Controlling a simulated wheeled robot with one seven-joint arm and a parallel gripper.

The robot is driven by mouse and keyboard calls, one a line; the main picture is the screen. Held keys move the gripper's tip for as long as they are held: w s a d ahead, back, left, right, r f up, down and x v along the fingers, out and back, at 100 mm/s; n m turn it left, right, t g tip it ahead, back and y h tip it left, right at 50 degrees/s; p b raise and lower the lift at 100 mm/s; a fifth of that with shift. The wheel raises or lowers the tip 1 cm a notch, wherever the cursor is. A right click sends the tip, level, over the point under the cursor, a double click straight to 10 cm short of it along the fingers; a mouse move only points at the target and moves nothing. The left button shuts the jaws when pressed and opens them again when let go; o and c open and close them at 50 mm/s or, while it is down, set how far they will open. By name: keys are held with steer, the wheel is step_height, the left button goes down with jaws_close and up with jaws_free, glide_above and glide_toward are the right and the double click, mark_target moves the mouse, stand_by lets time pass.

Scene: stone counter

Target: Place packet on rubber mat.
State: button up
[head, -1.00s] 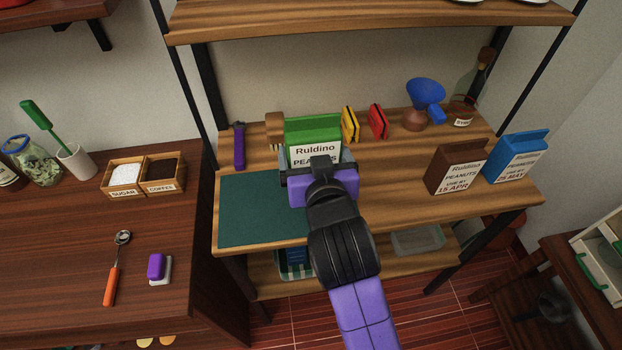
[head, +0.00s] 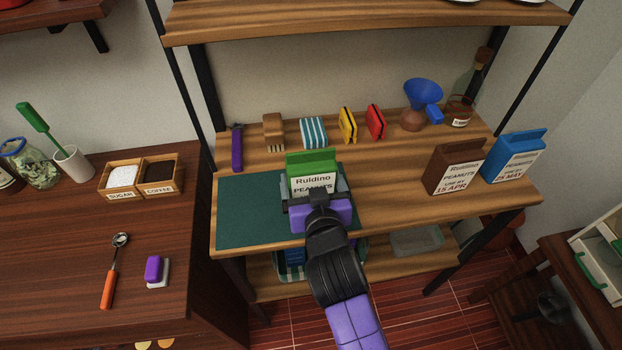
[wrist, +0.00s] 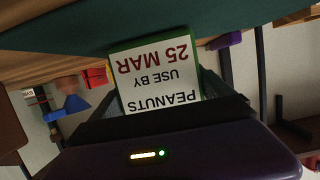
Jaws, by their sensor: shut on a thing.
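The green peanuts packet (head: 312,163) with a white label is upright in my gripper (head: 316,192). My gripper is shut on it, one finger on each side. The wrist view, which is upside down, shows the packet's label (wrist: 160,75) reading "PEANUTS USE BY 25 MAR". The dark green rubber mat (head: 255,210) lies on the wooden shelf's left front part and also shows in the wrist view (wrist: 230,20). The packet is over the mat's right part. My gripper hides its lower part in the head view, and I cannot tell whether it touches the mat.
Behind the mat stand a brush (head: 274,132), a blue-striped item (head: 313,131), and yellow (head: 348,125) and red (head: 376,121) items. A brown packet (head: 455,168) and a blue packet (head: 514,157) stand at the right. The shelf between is clear.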

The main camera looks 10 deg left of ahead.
steer(key=shift+f, duration=0.1)
steer(key=o, duration=1.7)
steer(key=shift+s+r, duration=0.1)
steer(key=shift+r, duration=0.1)
steer(key=v, duration=1.2)
steer(key=shift+b, duration=0.3)
